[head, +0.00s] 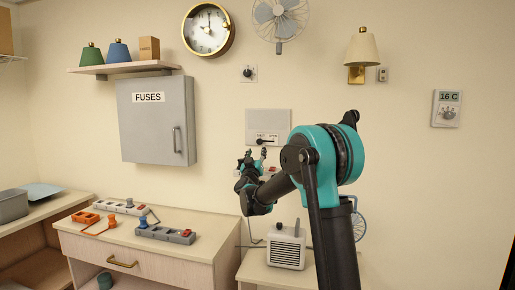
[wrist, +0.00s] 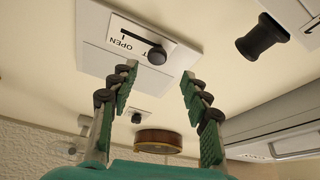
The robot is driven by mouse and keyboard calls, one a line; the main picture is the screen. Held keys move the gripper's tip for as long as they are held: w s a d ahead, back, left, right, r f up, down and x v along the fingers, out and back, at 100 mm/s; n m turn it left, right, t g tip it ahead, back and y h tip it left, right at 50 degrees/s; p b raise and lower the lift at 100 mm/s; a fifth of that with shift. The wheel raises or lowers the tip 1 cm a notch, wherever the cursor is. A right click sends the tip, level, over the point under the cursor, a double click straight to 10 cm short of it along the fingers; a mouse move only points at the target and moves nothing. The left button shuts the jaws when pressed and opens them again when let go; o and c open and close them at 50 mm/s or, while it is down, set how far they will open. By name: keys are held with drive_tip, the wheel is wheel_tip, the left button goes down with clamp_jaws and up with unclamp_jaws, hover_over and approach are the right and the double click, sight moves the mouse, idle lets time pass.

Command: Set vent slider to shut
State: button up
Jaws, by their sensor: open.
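The vent panel (head: 268,121) is a pale plate on the wall, and it also shows upside down in the wrist view (wrist: 92,32). Its dark round slider knob (wrist: 157,57) stands on a dark slot between the OPEN and SHUT labels. The knob (head: 259,141) sits at or near the SHUT end, left in the head view. The OPEN label reads clearly in the wrist view, while SHUT is mostly hidden behind the knob. My gripper (head: 256,155) is open and empty just below the panel. In the wrist view its fingertips (wrist: 160,71) stand either side of the knob's line, apart from it.
A grey fuse box (head: 150,122) hangs left of the panel. A dark rotary knob (head: 249,73) is above it. A small heater (head: 287,246) stands on a low table below. Power strips (head: 165,234) lie on the left cabinet.

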drive_tip(key=shift+v, duration=2.4)
drive_tip(key=s+d+f+n+g+y, duration=0.3)
drive_tip(key=s+f+g+y, duration=0.6)
drive_tip(key=s+f, duration=1.2)
drive_tip(key=s+d+f+m+g+h, duration=0.2)
drive_tip(key=s+d+f+g, duration=0.2)
drive_tip(key=s+f, duration=0.4)
drive_tip(key=s+d+f+m+g+h, duration=0.1)
drive_tip(key=s+d+f+g, duration=0.3)
drive_tip(key=s+f, duration=0.5)
drive_tip(key=s+d+h, duration=0.1)
drive_tip(key=s, duration=0.7)
drive_tip(key=shift+d+f+m+g, duration=0.25)
drive_tip(key=shift+d+m+g, duration=0.05)
drive_tip(key=shift+m+g, duration=0.1)
drive_tip(key=shift+s, duration=0.1)
